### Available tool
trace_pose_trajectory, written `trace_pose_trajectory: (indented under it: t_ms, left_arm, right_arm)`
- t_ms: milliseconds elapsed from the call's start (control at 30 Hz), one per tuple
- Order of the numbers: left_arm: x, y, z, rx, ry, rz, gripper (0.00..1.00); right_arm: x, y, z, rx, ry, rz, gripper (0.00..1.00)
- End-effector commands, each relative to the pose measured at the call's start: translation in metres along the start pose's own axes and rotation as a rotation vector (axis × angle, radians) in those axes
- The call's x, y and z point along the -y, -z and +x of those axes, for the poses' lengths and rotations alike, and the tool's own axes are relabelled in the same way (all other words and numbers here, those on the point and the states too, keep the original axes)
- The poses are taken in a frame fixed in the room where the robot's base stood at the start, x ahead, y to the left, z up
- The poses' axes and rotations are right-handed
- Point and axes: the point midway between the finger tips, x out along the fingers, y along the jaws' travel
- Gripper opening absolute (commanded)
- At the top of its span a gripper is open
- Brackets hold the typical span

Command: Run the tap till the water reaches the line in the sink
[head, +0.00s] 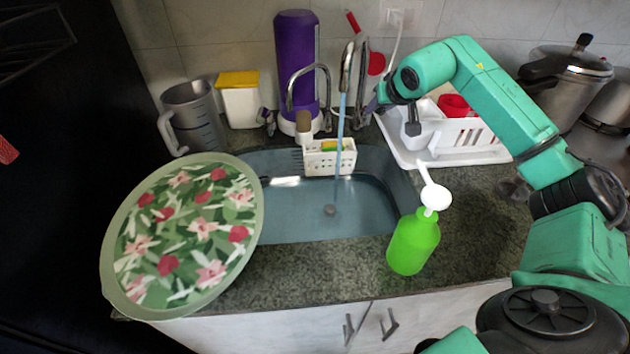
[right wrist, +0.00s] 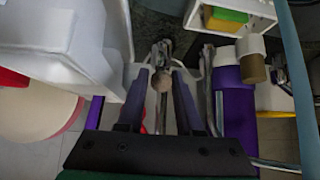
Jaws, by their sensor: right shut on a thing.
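The chrome tap (head: 347,66) stands behind the sink, and a blue stream of water (head: 341,130) falls from it into the basin. The sink (head: 290,216) looks blue-grey inside, and its round drain (head: 330,210) shows. I cannot make out a line on its wall or tell the water's depth. My right gripper (head: 374,106) is at the right of the tap. In the right wrist view its fingers (right wrist: 161,84) are shut around a small round tap knob (right wrist: 163,79). My left gripper is not in view.
A white caddy (head: 325,162) hangs at the sink's back edge, beside the stream. A white dish rack (head: 470,137) lies right of the tap under my arm. A green soap bottle (head: 413,243) stands front right. A floral tray (head: 190,228) covers the counter's left. A purple cylinder (head: 295,60) stands behind.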

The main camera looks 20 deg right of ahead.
Motion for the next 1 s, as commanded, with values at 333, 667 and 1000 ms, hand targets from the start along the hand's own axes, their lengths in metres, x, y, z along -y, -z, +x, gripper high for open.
trace_pose_trajectory:
  t_ms: [333,667,1000]
  left_arm:
    - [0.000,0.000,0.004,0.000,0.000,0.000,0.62]
    - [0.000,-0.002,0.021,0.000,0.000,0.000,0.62]
    - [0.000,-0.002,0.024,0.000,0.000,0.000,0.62]
  right_arm:
    - [0.000,-0.004,0.002,-0.001,-0.001,0.000,0.08]
    - [0.000,-0.022,0.006,0.003,-0.001,0.000,0.08]
    - [0.000,-0.026,0.008,0.004,-0.001,-0.001,0.08]
